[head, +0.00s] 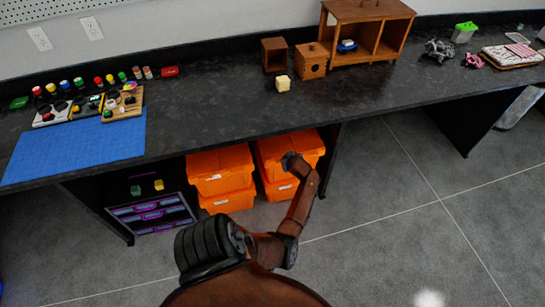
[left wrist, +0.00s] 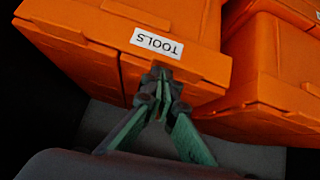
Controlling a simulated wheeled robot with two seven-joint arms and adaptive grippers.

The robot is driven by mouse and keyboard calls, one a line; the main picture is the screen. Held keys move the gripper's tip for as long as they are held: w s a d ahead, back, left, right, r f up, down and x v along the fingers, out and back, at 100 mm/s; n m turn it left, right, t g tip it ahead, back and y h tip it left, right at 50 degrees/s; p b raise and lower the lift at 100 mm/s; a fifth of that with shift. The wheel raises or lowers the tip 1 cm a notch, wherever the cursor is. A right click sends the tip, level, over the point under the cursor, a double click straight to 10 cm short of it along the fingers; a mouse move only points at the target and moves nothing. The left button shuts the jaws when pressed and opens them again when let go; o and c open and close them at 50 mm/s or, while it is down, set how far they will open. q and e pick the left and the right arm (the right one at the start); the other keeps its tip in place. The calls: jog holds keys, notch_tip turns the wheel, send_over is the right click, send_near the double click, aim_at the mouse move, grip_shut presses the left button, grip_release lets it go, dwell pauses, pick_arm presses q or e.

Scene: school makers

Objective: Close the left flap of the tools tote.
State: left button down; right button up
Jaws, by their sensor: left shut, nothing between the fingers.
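The tools tote (left wrist: 75,52) is orange and carries a white TOOLS label in the left wrist view. A dark seam crosses its side near the label. In the head view, the orange tote in front of which my gripper stands, the right-hand upper tote (head: 302,143), appears to be this one. Its top looks roughly flat; I cannot tell how far the left flap stands open. My left gripper (head: 287,158) is shut and empty. Its fingertips also show in the left wrist view (left wrist: 160,80), just by the label; contact is unclear. My right gripper is out of view.
Another orange stack (head: 220,165) stands close on the left, under the dark counter (head: 215,112), whose front edge overhangs the totes. Grey floor (head: 390,225) is clear to the right.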

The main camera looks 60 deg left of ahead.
pick_arm(q)
jog(key=w+a+r+p+v, duration=0.1)
jog(key=p+v, duration=0.3)
jog(key=v, duration=0.8)
jog(key=shift+r+p, duration=0.4)
jog(key=shift+r, duration=0.2)
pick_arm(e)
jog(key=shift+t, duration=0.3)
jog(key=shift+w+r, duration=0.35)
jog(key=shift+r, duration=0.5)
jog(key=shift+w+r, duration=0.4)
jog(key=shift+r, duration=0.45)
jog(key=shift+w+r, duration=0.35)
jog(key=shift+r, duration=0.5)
pick_arm(q)
jog(key=shift+a, duration=0.1)
